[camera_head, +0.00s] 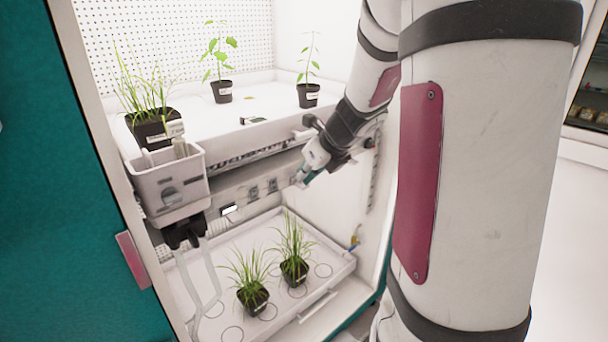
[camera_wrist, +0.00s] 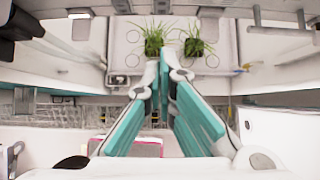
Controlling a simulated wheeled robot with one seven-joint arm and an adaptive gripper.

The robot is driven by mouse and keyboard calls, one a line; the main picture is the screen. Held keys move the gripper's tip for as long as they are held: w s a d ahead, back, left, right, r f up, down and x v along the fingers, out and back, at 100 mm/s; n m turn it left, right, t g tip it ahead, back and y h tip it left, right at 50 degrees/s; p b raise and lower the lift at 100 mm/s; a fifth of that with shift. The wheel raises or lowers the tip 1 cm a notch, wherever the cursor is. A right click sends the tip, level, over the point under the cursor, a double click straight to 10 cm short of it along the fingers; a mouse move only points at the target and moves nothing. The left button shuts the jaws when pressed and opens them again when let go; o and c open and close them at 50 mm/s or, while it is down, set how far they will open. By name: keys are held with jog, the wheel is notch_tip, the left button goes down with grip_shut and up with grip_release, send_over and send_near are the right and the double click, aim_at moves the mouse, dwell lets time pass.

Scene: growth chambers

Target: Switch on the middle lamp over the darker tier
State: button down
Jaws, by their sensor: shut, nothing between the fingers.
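The lower tier's white tray (camera_head: 330,268) carries two pots of grass (camera_head: 256,298) (camera_head: 294,270); they also show in the wrist view (camera_wrist: 154,38). A white rail (camera_head: 240,198) runs across under the upper shelf, above this tier. Several small switch-like parts sit along its front: one at the left with a bright white face (camera_head: 229,210), two grey ones in the middle (camera_head: 253,192) (camera_head: 272,185). My gripper (camera_head: 303,181) is shut and empty at the rail's right part, right of the grey ones. Whether it touches the rail cannot be told. Its teal fingers meet in the wrist view (camera_wrist: 168,70).
The brighter upper shelf (camera_head: 262,108) holds several potted plants. A white bin (camera_head: 168,185) hangs at the left front, with a dark clamp-like part (camera_head: 184,232) and pale tubes below it. The teal door (camera_head: 60,200) stands at the left.

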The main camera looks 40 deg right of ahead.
aim_at(274, 185)
jog(key=shift+s+a+f+p, duration=0.1)
jog(key=shift+p, duration=0.45)
jog(key=shift+s+f+p, duration=0.25)
jog(key=shift+f+p, duration=0.3)
jog(key=shift+p, duration=0.75)
jog(key=w+r+x, duration=0.1)
jog(key=w+x, duration=0.1)
jog(key=x, duration=1.1)
jog(key=shift+r+b, duration=0.4)
jog(key=shift+b, duration=0.05)
jog(key=shift+w+a, duration=0.15)
jog(key=shift+w, duration=0.1)
